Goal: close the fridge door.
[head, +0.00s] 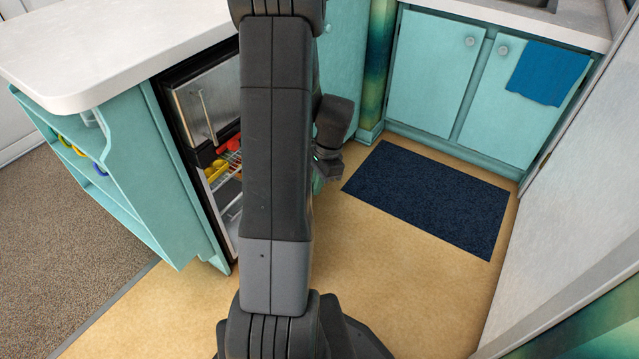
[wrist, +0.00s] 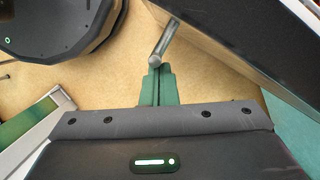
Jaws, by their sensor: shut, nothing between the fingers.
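The fridge stands under the white counter in the head view, its silver upper door (head: 205,100) shut. Below it the lower compartment is open, showing a wire shelf (head: 232,165) with yellow and red items. My arm hides most of the open lower door in the head view. In the wrist view a dark panel (wrist: 245,40), which looks like that door, crosses the upper right, with a silver bar handle (wrist: 165,40) beside it. My gripper (wrist: 157,70) has its green fingertips together, empty, close to the handle's end; I cannot tell if they touch.
Teal open shelving (head: 150,190) stands left of the fridge. A dark blue mat (head: 430,197) lies before the teal sink cabinets (head: 432,75), where a blue towel (head: 548,72) hangs. A pale panel (head: 570,190) bounds the right side. The tan floor (head: 400,270) between is clear.

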